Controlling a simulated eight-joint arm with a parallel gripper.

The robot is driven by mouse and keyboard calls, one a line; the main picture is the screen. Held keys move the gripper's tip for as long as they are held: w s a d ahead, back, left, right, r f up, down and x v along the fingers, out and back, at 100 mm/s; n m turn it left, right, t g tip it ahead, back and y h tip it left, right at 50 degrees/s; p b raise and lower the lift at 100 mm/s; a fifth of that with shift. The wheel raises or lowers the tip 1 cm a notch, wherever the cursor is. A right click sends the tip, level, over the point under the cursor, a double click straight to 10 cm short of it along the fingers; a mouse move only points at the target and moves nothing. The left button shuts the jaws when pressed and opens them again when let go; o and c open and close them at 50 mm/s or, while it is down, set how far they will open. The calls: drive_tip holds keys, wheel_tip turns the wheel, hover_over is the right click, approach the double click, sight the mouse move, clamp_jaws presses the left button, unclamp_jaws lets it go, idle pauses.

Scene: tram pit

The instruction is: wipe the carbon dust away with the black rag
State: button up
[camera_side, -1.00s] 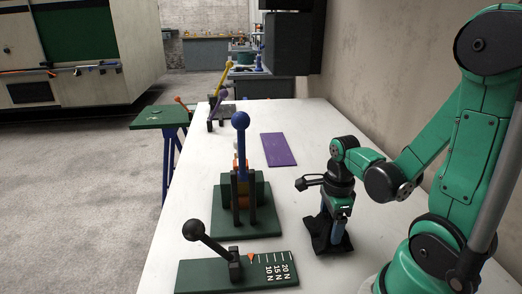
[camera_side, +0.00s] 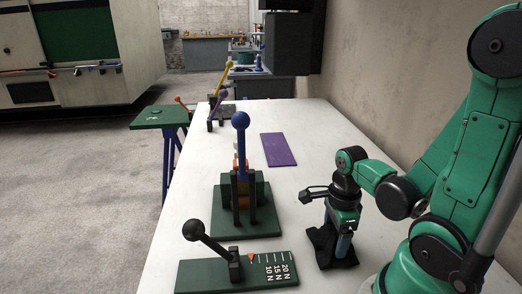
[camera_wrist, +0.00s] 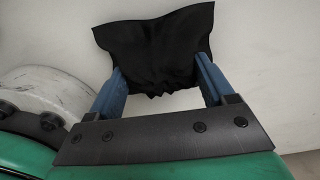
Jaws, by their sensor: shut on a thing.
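The black rag (camera_side: 326,247) is bunched under my gripper (camera_side: 340,243) on the right part of the white table in the side view. In the wrist view the rag (camera_wrist: 155,45) hangs between the two blue fingers of my gripper (camera_wrist: 158,88), which are shut on its gathered edge. The rag's lower part spreads at the table surface; I cannot tell how firmly it touches. I see no carbon dust that I can make out on the white table top.
A green-based lever stand (camera_side: 243,208) with a blue knob is left of my gripper. A scale plate (camera_side: 262,271) with a black-knobbed lever is at the front. A purple plate (camera_side: 278,149) lies further back. The white table (camera_side: 310,125) is bare between them.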

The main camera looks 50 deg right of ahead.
sight(330, 223)
drive_tip(key=shift+w+d, duration=0.1)
drive_tip(key=shift+w+d+f, duration=0.15)
drive_tip(key=shift+w+d, duration=0.9)
drive_tip(key=shift+s+a+f, duration=0.1)
drive_tip(key=shift+s+a, duration=0.5)
